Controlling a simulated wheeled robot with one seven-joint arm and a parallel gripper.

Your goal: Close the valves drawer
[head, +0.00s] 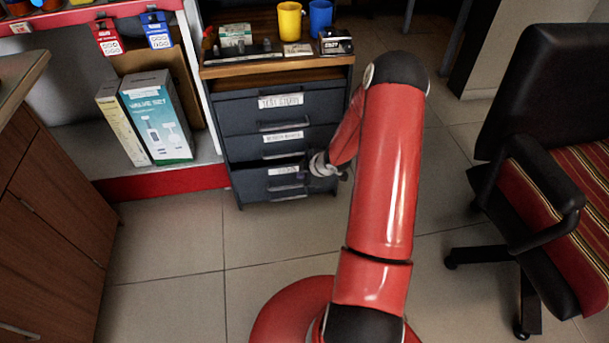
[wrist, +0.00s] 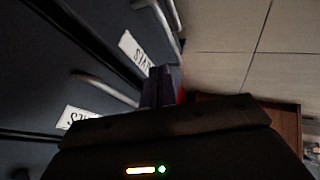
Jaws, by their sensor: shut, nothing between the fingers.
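A dark grey drawer cabinet (head: 238,150) with three labelled drawers stands at the centre in the head view. The bottom drawer (head: 250,188) seems to stick out slightly, with a dark gap along its top edge. The label lettering is too small to read surely, so I cannot confirm which is the valves drawer. My gripper (head: 305,174) is at the right part of the bottom drawer's front. In the wrist view my shut, empty fingers (wrist: 159,86) are close to a drawer front, near a label (wrist: 134,50) and a bar handle (wrist: 105,88). Contact cannot be told.
The wooden cabinet top (head: 280,72) holds a yellow cup (head: 289,22), a blue cup (head: 320,15) and small boxes. A valve box (head: 157,117) stands on the left shelf. A black chair (head: 540,150) is at the right. The tiled floor (head: 180,240) in front is clear.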

